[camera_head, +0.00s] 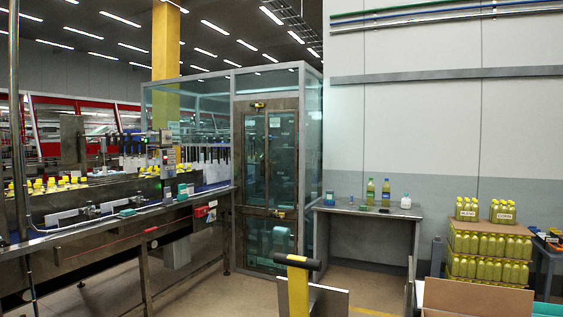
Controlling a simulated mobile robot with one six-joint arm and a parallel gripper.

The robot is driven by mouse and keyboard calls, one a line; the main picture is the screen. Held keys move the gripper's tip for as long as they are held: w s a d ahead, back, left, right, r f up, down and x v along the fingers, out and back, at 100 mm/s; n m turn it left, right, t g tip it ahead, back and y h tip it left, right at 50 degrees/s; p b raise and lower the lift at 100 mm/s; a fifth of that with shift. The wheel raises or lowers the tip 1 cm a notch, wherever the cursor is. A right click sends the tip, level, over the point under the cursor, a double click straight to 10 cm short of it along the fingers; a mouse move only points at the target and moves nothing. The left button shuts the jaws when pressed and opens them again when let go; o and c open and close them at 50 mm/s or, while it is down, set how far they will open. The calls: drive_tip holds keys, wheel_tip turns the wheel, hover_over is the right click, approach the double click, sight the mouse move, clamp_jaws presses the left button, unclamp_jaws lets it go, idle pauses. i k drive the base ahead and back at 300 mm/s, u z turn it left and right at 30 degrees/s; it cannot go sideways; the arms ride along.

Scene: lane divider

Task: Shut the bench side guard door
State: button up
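A guard enclosure with tinted clear panels and a grey metal frame stands in the middle of the view. A tall framed guard door (268,160) is in its front face, with a small fitting (259,105) near the top and another (280,213) lower down. I cannot tell whether this door is fully shut or slightly ajar, or whether it is the bench side one. Another clear panel (313,150) faces the bench (368,213) at the right; no clear gap shows there. My gripper is not in view.
A yellow post with a black top (298,285) stands in the near foreground, before the door. A conveyor (110,232) with bottles runs along the left. Stacked bottles (490,245) and an open carton (475,300) are at the right. Some floor (350,285) is clear before the bench.

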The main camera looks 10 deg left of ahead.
sight(283, 163)
drive_tip(key=u, duration=4.65)
drive_tip(key=i, duration=0.1)
drive_tip(key=z, duration=3.2)
drive_tip(key=i, duration=3.9)
drive_tip(key=u, duration=0.05)
